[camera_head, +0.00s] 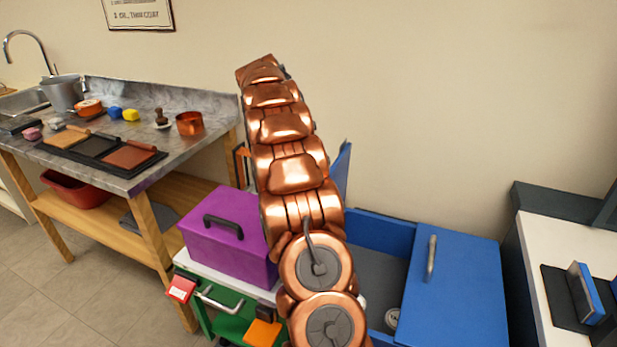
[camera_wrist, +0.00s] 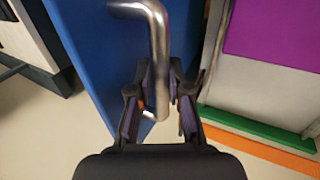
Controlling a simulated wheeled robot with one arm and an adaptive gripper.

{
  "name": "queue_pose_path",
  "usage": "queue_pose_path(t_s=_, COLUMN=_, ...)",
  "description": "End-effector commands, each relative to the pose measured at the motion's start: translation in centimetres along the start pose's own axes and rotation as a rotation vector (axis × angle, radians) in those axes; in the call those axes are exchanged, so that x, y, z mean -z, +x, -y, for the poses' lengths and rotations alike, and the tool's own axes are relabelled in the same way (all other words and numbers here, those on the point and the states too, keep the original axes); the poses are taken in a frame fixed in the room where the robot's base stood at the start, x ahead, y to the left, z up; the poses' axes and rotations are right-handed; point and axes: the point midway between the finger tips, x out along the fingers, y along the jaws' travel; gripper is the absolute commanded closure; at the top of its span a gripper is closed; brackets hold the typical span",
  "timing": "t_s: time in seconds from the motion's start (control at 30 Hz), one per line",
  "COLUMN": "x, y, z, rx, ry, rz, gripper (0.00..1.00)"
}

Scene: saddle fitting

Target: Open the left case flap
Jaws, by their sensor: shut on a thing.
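The blue case (camera_head: 380,234) stands right of my arm in the head view, with a grey interior showing. Its left flap (camera_head: 341,172) is raised on edge, mostly hidden behind my arm. In the wrist view the blue flap (camera_wrist: 95,60) fills the left side and carries a bent metal handle (camera_wrist: 159,45). My gripper (camera_wrist: 160,92) is shut on this handle, with a finger on either side of it. My arm hides the gripper in the head view. The right flap (camera_head: 455,285) lies flat, with its own metal handle (camera_head: 431,258).
A purple box (camera_head: 225,245) with a black handle sits on a green, white-topped cart (camera_head: 230,312), close left of my arm. A workbench (camera_head: 185,148) stands at left, a white-topped counter (camera_head: 560,240) at right.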

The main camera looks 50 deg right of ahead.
Motion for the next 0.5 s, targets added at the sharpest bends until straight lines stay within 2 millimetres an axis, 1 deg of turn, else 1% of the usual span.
queue_pose_path(t_s=0.27, x=0.04, y=0.08, z=0.07, rx=-0.001, ry=0.0, rz=-0.002, gripper=1.0)
queue_pose_path(t_s=0.3, x=0.04, y=0.07, z=0.07, rx=-0.001, ry=0.0, rz=-0.002, gripper=0.81)
queue_pose_path(t_s=0.5, x=-0.02, y=-0.05, z=0.14, rx=-0.001, ry=-0.002, rz=-0.004, gripper=0.6)
